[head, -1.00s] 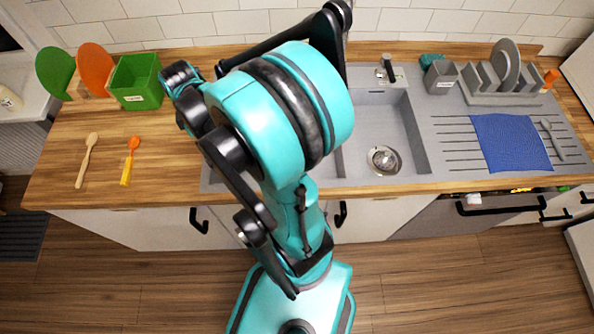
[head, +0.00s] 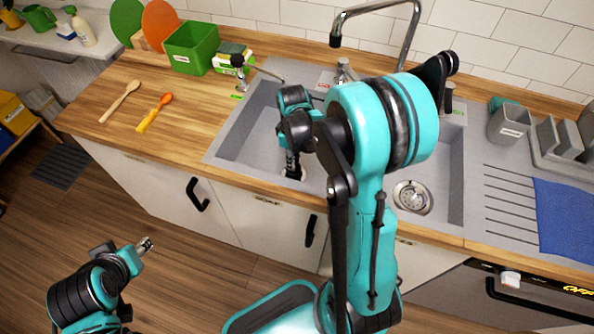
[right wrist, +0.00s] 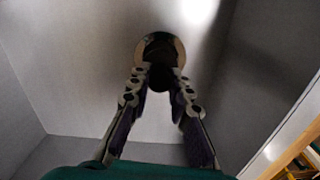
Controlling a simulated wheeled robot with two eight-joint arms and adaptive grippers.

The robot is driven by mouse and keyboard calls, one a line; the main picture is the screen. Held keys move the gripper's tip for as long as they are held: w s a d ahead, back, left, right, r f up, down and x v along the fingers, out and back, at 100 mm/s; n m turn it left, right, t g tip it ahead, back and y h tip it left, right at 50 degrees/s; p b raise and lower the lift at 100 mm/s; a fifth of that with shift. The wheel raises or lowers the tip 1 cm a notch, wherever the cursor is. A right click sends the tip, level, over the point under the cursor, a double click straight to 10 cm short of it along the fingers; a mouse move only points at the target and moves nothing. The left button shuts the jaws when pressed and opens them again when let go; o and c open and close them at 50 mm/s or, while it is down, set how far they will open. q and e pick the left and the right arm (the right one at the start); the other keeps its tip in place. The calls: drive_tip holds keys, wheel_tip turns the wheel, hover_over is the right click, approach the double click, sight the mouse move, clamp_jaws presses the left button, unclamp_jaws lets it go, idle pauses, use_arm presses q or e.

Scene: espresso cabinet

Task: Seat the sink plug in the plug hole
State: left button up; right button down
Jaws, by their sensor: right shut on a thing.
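My right gripper (head: 293,160) reaches down into the left basin (head: 240,140) of the grey sink, fingers pointing at its floor. In the right wrist view, the fingers (right wrist: 160,82) close on a small dark thing (right wrist: 160,76), apparently the sink plug, mostly hidden between the tips. The plug hole (right wrist: 152,46) shows as a dark round opening with a pale rim just beyond the fingertips. The thing overlaps its near edge; I cannot tell whether it touches. My left gripper (head: 145,244) is low at the left, away from the counter; its jaws are too small to judge.
The right basin has a metal strainer (head: 412,197). A tall tap (head: 380,10) and a green box (head: 192,46) stand behind. Basin walls surround the right gripper closely.

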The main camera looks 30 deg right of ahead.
wheel_tip(320, 180, down, 4)
drive_tip(key=shift+r+b, duration=0.1)
drive_tip(key=shift+b, duration=0.75)
drive_tip(key=c, duration=1.4)
unclamp_jaws()
